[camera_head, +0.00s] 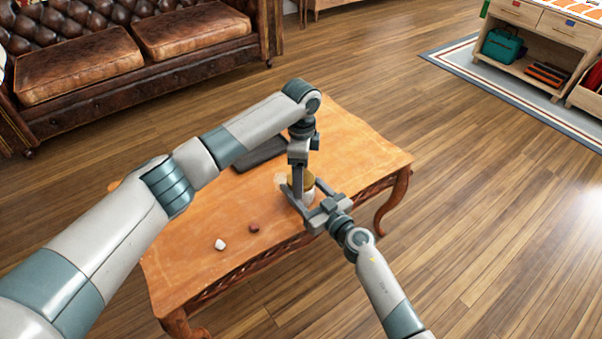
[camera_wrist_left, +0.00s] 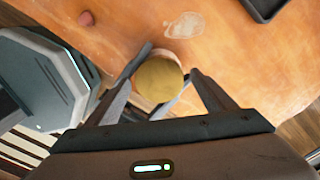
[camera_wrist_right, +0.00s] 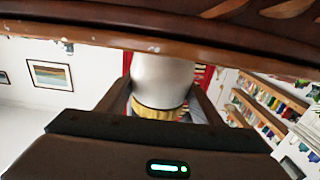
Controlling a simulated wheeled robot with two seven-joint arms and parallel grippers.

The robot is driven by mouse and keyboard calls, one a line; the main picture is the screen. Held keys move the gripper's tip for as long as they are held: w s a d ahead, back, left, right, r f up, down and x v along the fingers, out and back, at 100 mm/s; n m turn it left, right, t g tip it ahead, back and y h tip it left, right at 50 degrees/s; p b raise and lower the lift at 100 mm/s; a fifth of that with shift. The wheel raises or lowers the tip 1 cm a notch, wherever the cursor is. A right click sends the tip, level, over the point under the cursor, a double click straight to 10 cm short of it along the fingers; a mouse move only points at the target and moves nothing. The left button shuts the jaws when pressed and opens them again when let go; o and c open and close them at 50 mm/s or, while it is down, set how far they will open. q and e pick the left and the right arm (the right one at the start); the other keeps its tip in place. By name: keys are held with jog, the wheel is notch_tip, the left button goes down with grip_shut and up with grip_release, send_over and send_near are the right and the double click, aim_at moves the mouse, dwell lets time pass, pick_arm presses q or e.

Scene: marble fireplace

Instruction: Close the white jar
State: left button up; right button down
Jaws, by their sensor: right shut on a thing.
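The white jar (camera_head: 308,196) stands upright near the table's right front edge; its pale body also shows in the right wrist view (camera_wrist_right: 162,80). A round gold lid (camera_wrist_left: 159,80) is on the jar's top; I cannot tell whether it is fully seated. My right gripper (camera_head: 304,190) is shut on the jar's body from the side, one finger on each side. My left gripper (camera_head: 298,178) points down from above the lid. In the left wrist view its fingers are spread, with the lid between them and gaps on both sides.
The wooden table (camera_head: 190,265) holds a white lump (camera_head: 220,244), a dark red lump (camera_head: 254,228) and a dark tray (camera_head: 262,152). A pale flat patch (camera_wrist_left: 184,25) lies beside the jar. A leather sofa (camera_head: 120,55) stands behind. The table's front left is mostly clear.

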pick_arm(q)
jog(key=shift+r, duration=0.1)
jog(key=shift+r, duration=2.15)
jog(key=n, duration=0.2)
jog(key=r+n, duration=0.1)
jog(key=n, duration=0.4)
jog(key=r+n, duration=0.1)
jog(key=n, duration=0.1)
jog(key=shift+n, duration=0.3)
jog(key=n, duration=0.4)
jog(key=shift+r, duration=0.35)
jog(key=n, duration=0.4)
jog(key=shift+r, duration=0.4)
